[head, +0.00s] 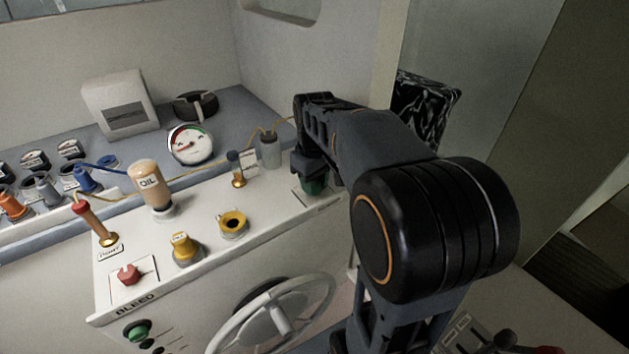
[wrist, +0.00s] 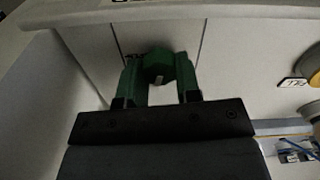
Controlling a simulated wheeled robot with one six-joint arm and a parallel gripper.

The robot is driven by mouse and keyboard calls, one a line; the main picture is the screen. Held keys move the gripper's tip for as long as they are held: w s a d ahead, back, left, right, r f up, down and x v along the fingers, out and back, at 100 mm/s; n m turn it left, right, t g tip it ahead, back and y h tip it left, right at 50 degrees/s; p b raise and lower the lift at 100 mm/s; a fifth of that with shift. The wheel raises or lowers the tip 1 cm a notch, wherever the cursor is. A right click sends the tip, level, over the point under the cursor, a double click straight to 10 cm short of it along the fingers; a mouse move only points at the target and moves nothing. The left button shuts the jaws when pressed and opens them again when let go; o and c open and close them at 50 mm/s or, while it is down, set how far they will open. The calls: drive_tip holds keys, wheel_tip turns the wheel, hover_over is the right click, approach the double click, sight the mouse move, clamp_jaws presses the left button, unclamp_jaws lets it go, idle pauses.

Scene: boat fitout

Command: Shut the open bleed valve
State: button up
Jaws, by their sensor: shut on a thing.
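A green valve knob (head: 314,187) stands on a white plate at the right end of the white console. In the wrist view the green knob (wrist: 158,66) shows a pale mark on its side. My gripper (wrist: 160,82) has one finger on each side of the knob and is shut on it. In the head view my gripper (head: 310,168) comes down over the knob and hides much of it. A red valve knob (head: 127,273) sits on another white plate at the left front, above a BLEED label (head: 135,304). I cannot read the label by the green knob.
An OIL bottle (head: 149,184), a red-handled lever (head: 88,214), a yellow knob (head: 184,246) and a yellow ringed fitting (head: 233,223) stand on the console. A round gauge (head: 190,143) is behind. A steering wheel (head: 277,315) is below the front edge.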

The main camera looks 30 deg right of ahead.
drive_tip(key=shift+n, duration=1.6)
drive_tip(key=o, duration=0.9)
drive_tip(key=shift+o, duration=0.2)
wheel_tip(320, 180, up, 14)
drive_tip(key=shift+f, duration=0.1)
